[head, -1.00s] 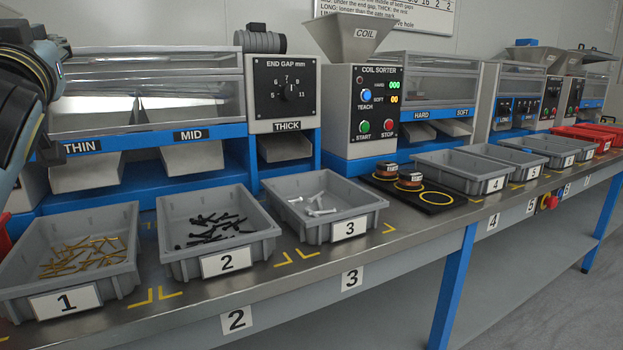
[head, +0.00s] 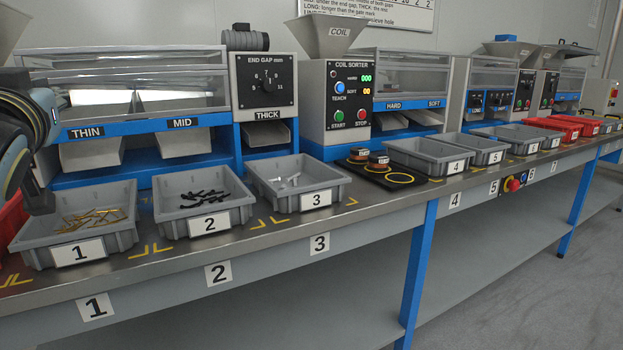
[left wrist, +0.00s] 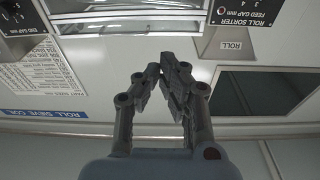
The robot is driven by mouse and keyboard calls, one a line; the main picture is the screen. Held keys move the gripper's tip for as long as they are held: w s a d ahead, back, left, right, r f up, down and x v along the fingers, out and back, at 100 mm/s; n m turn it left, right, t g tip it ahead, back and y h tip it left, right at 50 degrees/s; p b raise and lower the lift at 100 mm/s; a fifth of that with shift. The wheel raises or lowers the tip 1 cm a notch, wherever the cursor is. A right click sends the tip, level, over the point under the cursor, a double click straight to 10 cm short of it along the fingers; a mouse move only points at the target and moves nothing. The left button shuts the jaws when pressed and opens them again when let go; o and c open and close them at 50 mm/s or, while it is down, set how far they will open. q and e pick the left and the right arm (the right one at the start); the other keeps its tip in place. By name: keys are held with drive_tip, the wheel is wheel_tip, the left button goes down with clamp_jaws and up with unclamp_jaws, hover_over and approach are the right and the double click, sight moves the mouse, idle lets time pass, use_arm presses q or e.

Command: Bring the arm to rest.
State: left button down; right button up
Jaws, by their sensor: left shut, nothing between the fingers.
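My left arm (head: 22,140) comes in at the left edge of the head view, beside the THIN chute and above the left end of the bench. In the left wrist view my left gripper (left wrist: 168,75) is shut, its fingertips close together with nothing between them. It is in the air and touches nothing there. Behind it, upside down in that view, are a ROLL SORTER panel (left wrist: 238,14) and a wall sheet (left wrist: 42,77). My right arm and gripper are not in view.
Grey bin 1 (head: 127,236), bin 2 (head: 170,226) and bin 3 (head: 335,187) stand along the bench front, holding brass, black and pale pieces. A black pad (head: 425,186) with two coils lies right of them. The COIL SORTER (head: 317,70) stands behind. Floor in front is clear.

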use_arm(q)
drive_tip(key=s+d+f+m+g+h, duration=0.1)
drive_tip(key=s+f+m+g+h, duration=0.25)
drive_tip(key=f, duration=0.75)
drive_tip(key=s+d+f+n+g+h, duration=0.15)
drive_tip(key=s+f+g, duration=0.25)
drive_tip(key=s+f, duration=0.55)
drive_tip(key=s+d+f+m+g+h, duration=0.2)
drive_tip(key=s+d+f+g, duration=0.15)
drive_tip(key=s+f, duration=0.45)
drive_tip(key=s+d+f+m+g+h, duration=0.2)
drive_tip(key=s+d+f+g, duration=0.15)
drive_tip(key=s+f, duration=0.5)
drive_tip(key=s+a+f+g+p, duration=0.1)
drive_tip(key=s+a+f+p, duration=0.15)
drive_tip(key=f, duration=0.65)
drive_tip(key=s+a+f+p, duration=0.1)
drive_tip(key=s+f+p, duration=0.25)
drive_tip(key=f, duration=0.65)
drive_tip(key=s+f+p, duration=0.2)
drive_tip(key=s+f, duration=0.2)
drive_tip(key=s, duration=0.4)
drive_tip(key=s+f+p, duration=0.2)
drive_tip(key=s+f, duration=0.2)
drive_tip(key=s, duration=0.3)
drive_tip(key=shift+s+a+g, duration=0.35)
drive_tip(key=shift+a+g, duration=0.1)
